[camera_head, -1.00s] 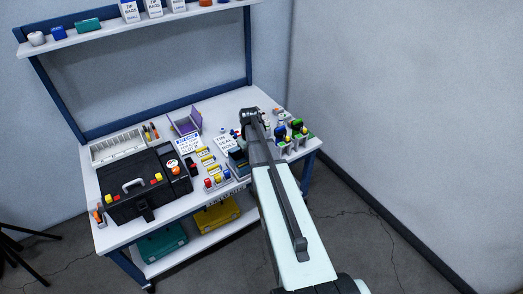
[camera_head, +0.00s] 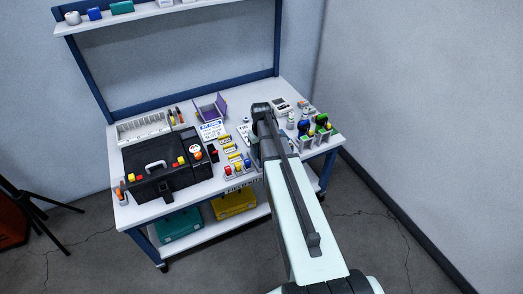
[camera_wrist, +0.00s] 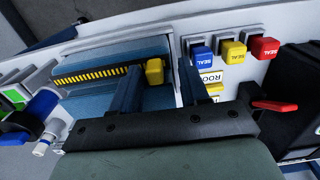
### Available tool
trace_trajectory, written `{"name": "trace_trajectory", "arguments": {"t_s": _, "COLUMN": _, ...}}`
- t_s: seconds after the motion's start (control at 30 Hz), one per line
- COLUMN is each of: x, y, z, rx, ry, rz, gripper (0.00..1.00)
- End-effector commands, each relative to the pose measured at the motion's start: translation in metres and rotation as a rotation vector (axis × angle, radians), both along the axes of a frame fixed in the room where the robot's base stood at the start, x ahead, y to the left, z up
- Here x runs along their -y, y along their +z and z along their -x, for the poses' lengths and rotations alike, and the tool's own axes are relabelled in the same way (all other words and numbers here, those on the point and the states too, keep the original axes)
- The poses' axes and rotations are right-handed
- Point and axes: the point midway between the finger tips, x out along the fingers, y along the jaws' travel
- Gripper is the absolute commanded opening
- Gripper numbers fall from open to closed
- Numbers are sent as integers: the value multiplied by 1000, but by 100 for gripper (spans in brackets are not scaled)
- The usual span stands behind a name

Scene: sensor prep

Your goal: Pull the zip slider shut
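A blue pouch (camera_wrist: 95,65) shows in the wrist view, with a black-and-yellow striped zip track across it. The yellow zip slider (camera_wrist: 154,72) is a small block at the right end of the visible track. My gripper (camera_wrist: 159,67) is open, one finger on each side of the slider. The left finger crosses over the track, and the right finger is near the pouch's right edge. I cannot tell whether either finger touches the slider. In the head view my arm hides the slider and most of the pouch.
Blue, yellow and red SEAL blocks (camera_wrist: 232,52) stand right of the pouch in the wrist view. A red lever (camera_wrist: 273,105) and a black case (camera_head: 165,170) lie beyond them. Green stands with bottles (camera_head: 320,128) are on the table's right. A purple bin (camera_head: 210,108) stands farther back.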

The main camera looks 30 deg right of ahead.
Motion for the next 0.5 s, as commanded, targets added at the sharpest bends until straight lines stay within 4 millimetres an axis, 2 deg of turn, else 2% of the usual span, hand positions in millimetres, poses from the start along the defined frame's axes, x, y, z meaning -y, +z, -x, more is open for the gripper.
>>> {"name": "trace_trajectory", "arguments": {"t_s": 0.27, "x": 1, "y": 1, "z": 0, "rx": -1, "ry": 0, "rz": 2, "gripper": 45}}
{"name": "trace_trajectory", "arguments": {"t_s": 0.5, "x": 1, "y": 23, "z": 0, "rx": 1, "ry": -1, "rz": 3, "gripper": 45}}
